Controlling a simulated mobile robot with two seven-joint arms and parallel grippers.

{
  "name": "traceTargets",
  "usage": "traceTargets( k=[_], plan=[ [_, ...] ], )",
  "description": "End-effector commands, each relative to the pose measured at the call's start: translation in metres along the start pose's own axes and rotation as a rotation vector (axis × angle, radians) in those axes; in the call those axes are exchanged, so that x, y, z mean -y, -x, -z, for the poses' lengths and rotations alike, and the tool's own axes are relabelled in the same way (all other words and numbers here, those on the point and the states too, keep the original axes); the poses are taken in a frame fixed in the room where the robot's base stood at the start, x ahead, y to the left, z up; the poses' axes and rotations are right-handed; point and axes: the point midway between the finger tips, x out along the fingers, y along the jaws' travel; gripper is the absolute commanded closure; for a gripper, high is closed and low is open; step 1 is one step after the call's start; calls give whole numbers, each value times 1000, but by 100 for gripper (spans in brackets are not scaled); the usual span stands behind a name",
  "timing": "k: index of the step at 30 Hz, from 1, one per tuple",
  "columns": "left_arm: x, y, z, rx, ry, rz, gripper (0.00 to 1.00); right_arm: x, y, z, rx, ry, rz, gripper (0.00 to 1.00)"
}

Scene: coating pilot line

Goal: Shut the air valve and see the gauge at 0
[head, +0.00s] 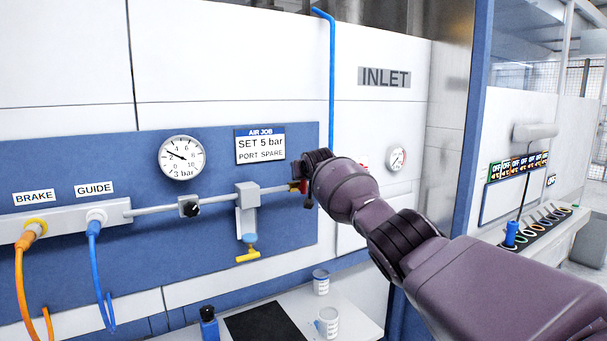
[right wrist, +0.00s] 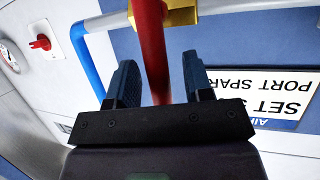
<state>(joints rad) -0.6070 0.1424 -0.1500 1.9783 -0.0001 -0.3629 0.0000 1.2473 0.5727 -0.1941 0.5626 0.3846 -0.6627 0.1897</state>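The air valve has a yellow body (right wrist: 180,15) and a red lever (right wrist: 154,50), seen in the right wrist view. In the head view the valve is mostly hidden behind my right gripper (head: 306,178). In the right wrist view the fingers of my right gripper (right wrist: 158,88) stand on either side of the red lever, with gaps showing, so it is open around it. The gauge (head: 182,157) on the blue panel has its needle toward the upper left, near the 2; the exact reading is too small to tell. My left gripper is not in view.
A grey pipe with a black knob (head: 189,207) and a yellow-handled drain (head: 248,255) runs left of the valve. A blue pipe (head: 331,80) rises behind it. A second gauge (head: 397,158) is at right. Cups (head: 328,322) and a dark bottle (head: 208,325) stand on the shelf below.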

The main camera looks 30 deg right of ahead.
Motion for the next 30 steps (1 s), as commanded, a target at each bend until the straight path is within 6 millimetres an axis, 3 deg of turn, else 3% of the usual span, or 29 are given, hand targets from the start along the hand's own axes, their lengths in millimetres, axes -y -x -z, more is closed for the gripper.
traceTargets(
  k=[14,30],
  plan=[
    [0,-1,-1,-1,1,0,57,0,6,1,-1,-2,2,54],
    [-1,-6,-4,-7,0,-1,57,-1,45,0,-1,-3,1,54]
  ],
)
